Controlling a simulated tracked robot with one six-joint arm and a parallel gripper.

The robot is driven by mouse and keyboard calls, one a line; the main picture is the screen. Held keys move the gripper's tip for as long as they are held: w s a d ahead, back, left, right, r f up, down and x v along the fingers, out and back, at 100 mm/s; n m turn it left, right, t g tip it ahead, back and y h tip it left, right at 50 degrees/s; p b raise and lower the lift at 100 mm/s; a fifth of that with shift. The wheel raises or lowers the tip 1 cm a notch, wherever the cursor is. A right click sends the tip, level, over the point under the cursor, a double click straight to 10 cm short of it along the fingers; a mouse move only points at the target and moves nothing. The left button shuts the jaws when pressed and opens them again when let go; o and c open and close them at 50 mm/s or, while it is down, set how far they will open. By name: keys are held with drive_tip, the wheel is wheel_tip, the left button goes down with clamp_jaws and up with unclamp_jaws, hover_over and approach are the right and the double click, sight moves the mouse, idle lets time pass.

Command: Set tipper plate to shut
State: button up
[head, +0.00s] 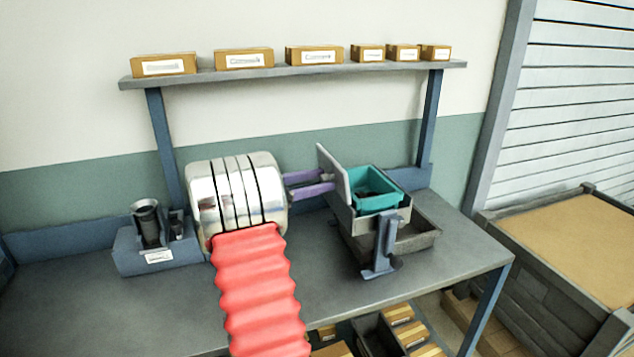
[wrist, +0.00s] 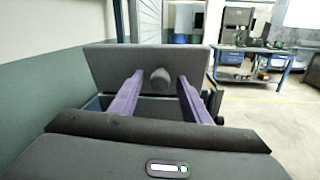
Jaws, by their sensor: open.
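The tipper plate is a flat grey plate (head: 333,172) standing steeply tilted at the left side of a teal bin (head: 375,190). In the wrist view the plate (wrist: 110,62) fills the middle, face on. A short rounded grey knob (wrist: 159,82) sticks out from its face. My gripper (head: 331,182) reaches in from the left with its two purple fingers close to the plate. In the wrist view the open gripper (wrist: 160,77) has one finger on each side of the knob, with gaps. Whether the fingertips touch the plate I cannot tell.
A dark grey tray (head: 420,238) lies beneath the bin, with a blue-grey post (head: 383,245) in front. A block with dark cups (head: 150,225) stands at the left. A shelf (head: 290,71) with several boxes runs above. The bench front (head: 400,290) is clear.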

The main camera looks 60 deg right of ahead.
drive_tip(key=shift+c, duration=0.5)
clamp_jaws()
